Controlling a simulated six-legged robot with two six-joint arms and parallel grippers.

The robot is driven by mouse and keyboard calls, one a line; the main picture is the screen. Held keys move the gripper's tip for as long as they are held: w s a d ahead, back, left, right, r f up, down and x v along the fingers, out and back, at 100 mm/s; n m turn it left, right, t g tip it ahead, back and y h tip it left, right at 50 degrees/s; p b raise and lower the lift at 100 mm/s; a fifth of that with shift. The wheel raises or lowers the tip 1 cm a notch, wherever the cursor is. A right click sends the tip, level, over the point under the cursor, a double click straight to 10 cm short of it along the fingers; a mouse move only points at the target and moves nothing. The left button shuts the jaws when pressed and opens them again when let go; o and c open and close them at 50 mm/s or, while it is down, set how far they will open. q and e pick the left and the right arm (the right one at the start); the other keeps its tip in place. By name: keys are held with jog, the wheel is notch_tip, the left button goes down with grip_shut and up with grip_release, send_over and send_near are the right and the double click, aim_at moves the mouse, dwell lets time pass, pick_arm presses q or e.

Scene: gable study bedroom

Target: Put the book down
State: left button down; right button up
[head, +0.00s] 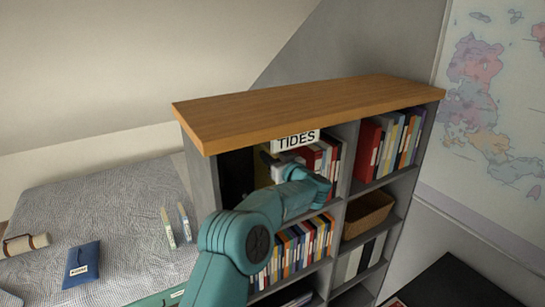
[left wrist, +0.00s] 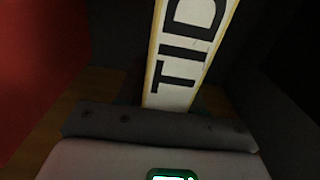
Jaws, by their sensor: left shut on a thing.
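The book (left wrist: 190,45) has a pale spine with yellow edges and large black letters, "TID" in the left wrist view. In the head view its white label reads TIDES (head: 297,141), just below the shelf unit's wooden top. My left gripper (head: 276,160) is shut on it at the upper left compartment, left of a row of red and white books (head: 322,160). My left arm hides part of the opening. The left wrist view is dark; I cannot tell whether the book touches the shelf board. My right gripper is not in view.
The grey bookcase (head: 435,125) has other compartments with books and a brown basket (head: 368,214). A red surface (left wrist: 35,70) stands close on the left in the wrist view. A bed (head: 110,200) with a blue book (head: 82,265) is at left; a map hangs at right.

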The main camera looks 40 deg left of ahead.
pick_arm(q)
jog(key=c, duration=0.7)
grip_release()
jog(key=shift+w+a+f, duration=0.1)
jog(key=shift+f, duration=0.1)
jog(key=shift+d+r, duration=0.15)
jog(key=shift+d, duration=0.1)
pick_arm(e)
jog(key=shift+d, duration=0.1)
pick_arm(q)
jog(key=shift+r, duration=0.15)
jog(key=shift+d+f, duration=0.2)
jog(key=shift+d, duration=0.05)
pick_arm(e)
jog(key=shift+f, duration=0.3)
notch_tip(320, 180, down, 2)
jog(key=b, duration=0.3)
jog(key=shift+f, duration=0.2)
pick_arm(q)
jog(key=v, duration=0.6)
jog(key=shift+s+d+r, duration=0.15)
jog(key=shift+s+d, duration=0.1)
